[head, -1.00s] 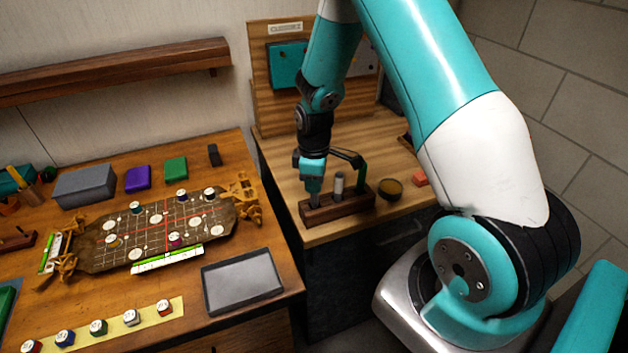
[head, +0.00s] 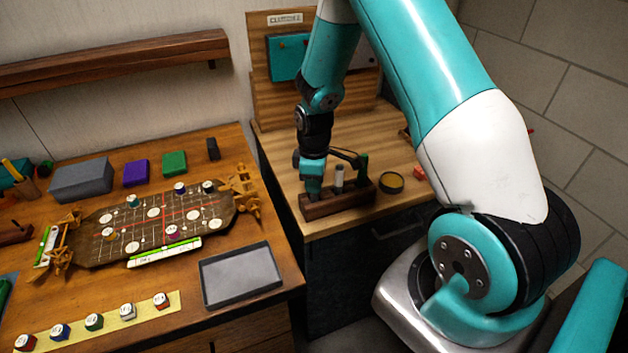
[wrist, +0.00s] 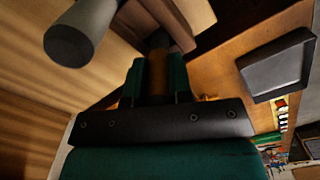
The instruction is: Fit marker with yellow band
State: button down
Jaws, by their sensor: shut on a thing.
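My gripper (head: 313,188) is low over the left end of a wooden rack (head: 345,204) on the side bench. In the wrist view, my gripper's teal fingers (wrist: 157,78) are shut on a narrow brown-orange item (wrist: 158,72) with a dark part beyond it. Its lower end is hidden, so I cannot tell whether it stands clear of the rack. A dark board (head: 150,222) on the left table carries several round white-topped markers. I cannot make out a yellow band on any.
A grey cylinder (head: 339,177) and a green-and-black tool (head: 361,164) stand in the rack close beside my gripper. A round dish (head: 391,182) is to their right. A grey tray (head: 241,274) lies at the left table's front right corner.

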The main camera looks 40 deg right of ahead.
jog(key=c, duration=0.9)
grip_release()
jog(key=shift+f, duration=0.1)
jog(key=shift+c, duration=0.2)
notch_tip(320, 180, up, 18)
jog(key=b, duration=0.3)
jog(key=shift+f, duration=0.25)
jog(key=s+a+r+y+b, duration=0.1)
jog(key=s+a+y, duration=0.1)
jog(key=s+a, duration=0.9)
jog(key=s+a+r+m+y+b, duration=0.1)
jog(key=s+a+r+y, duration=0.1)
jog(key=s+a, duration=0.9)
jog(key=shift+a+r+m, duration=0.15)
jog(key=shift+r+m, duration=0.05)
jog(key=shift+m, duration=0.1)
